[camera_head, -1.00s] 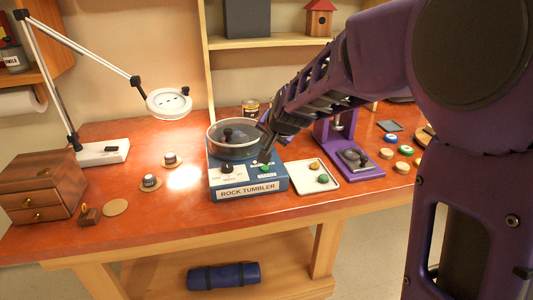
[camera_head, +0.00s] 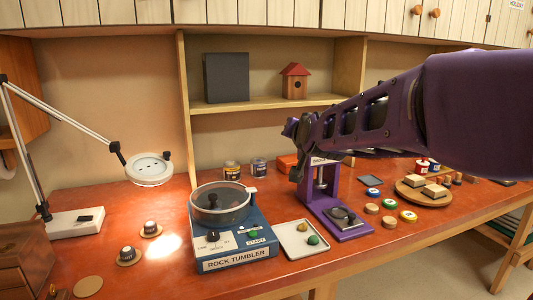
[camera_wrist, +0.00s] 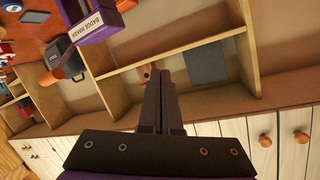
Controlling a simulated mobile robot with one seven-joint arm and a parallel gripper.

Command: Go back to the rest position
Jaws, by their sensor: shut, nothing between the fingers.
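My gripper (camera_head: 292,128) is at the end of my purple arm, raised in front of the shelf and above the workbench. In the wrist view its two dark fingers (camera_wrist: 160,98) are together with nothing between them. The rock tumbler (camera_head: 236,262) stands below and to the left of it on the red bench top (camera_head: 160,272). The purple badge maker (camera_head: 333,208) stands below my arm, its upper part partly hidden; it also shows in the wrist view (camera_wrist: 92,27).
A lamp (camera_head: 149,169) leans over the bench at left. A white tray (camera_head: 291,246) holds two stones. A birdhouse (camera_head: 295,84) and a dark box (camera_head: 226,78) stand on the shelf (camera_head: 250,106). Cans, small discs and a round wooden board (camera_head: 411,196) are at the back and right.

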